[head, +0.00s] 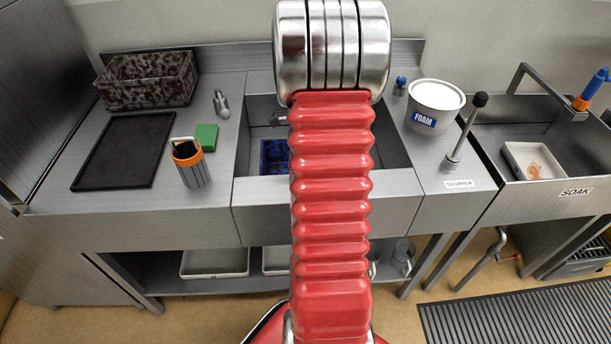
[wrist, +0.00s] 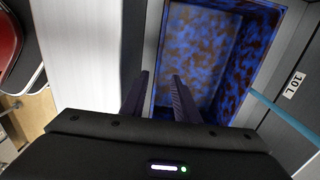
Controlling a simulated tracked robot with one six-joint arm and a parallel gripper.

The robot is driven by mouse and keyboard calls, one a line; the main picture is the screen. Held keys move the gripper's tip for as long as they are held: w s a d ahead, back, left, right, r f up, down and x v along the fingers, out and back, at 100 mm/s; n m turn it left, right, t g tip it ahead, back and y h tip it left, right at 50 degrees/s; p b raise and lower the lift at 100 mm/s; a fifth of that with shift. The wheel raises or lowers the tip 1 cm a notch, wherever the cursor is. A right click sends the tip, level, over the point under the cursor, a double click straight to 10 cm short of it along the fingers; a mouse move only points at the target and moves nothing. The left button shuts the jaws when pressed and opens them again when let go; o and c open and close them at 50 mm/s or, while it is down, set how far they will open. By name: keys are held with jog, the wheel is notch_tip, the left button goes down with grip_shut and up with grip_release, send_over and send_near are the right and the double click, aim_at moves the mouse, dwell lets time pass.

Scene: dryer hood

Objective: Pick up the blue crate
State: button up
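The blue crate (head: 275,160) lies low in the middle sink basin in the head view, partly hidden behind my red arm. In the wrist view the crate (wrist: 205,55) fills the upper middle, blue with brown stains, and its open inside shows empty. My gripper (wrist: 160,77) is open, its two dark fingers apart. In that view the left finger lies outside the crate's left wall and the right finger over its inside. I cannot tell whether either finger touches the wall. The head view hides my gripper behind the arm.
The sink (head: 397,150) walls stand close around the crate. A wall mark "10L" (wrist: 294,85) and a light blue line lie at its right. On the counters are a brown-stained crate (head: 148,80), a black mat (head: 122,150), an orange-rimmed canister (head: 192,168), and a foam tub (head: 434,105).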

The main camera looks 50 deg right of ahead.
jog(key=shift+f, duration=0.75)
jog(key=shift+s+f, duration=0.2)
jog(key=shift+f, duration=1.1)
jog(key=shift+s+f, duration=0.2)
jog(key=shift+f, duration=1.1)
grip_shut()
